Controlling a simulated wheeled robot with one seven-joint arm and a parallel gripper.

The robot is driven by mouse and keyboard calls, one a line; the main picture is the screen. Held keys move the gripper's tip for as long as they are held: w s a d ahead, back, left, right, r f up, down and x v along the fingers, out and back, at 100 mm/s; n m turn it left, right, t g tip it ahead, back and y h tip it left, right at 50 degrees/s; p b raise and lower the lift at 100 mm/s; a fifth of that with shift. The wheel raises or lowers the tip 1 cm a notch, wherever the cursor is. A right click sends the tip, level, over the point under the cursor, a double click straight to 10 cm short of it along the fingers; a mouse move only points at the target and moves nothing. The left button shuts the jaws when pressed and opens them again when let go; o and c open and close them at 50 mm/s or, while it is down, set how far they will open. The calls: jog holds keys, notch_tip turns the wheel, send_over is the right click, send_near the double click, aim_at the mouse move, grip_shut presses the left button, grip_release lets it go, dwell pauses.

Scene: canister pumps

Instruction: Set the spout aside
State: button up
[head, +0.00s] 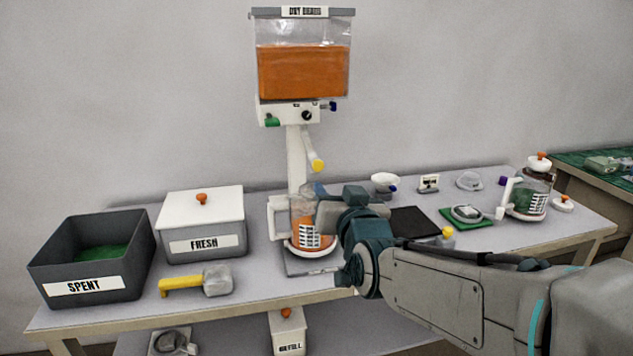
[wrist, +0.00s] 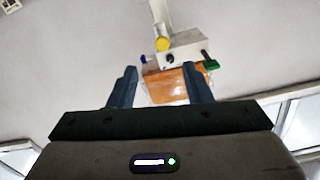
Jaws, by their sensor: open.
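The spout (head: 313,152) is a white tube with a yellow tip, hanging at a slant below the dispenser head on the right side of its post. In the wrist view the spout (wrist: 160,28) shows above the dispenser head, with its yellow tip toward me. My gripper (head: 322,191) is below the spout, in front of the post and close to a canister. The wrist view shows my gripper (wrist: 160,67) open, its two fingers apart with nothing held between them. My wrist hides part of the canister and the bench in the head view.
The dispenser hopper (head: 303,72) holds orange grains. A canister (head: 303,238) of orange grains stands on its base. The SPENT bin (head: 80,287), FRESH box (head: 203,244) and yellow-handled scoop (head: 200,282) are left. A dark mat (head: 412,221) and second canister (head: 530,192) are right.

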aim_at(319, 166)
jog(key=x, duration=1.4)
jog(key=shift+s+a+r, duration=0.1)
jog(key=shift+a+r, duration=0.05)
jog(key=shift+r, duration=0.2)
grip_shut()
jog(key=shift+a, duration=0.15)
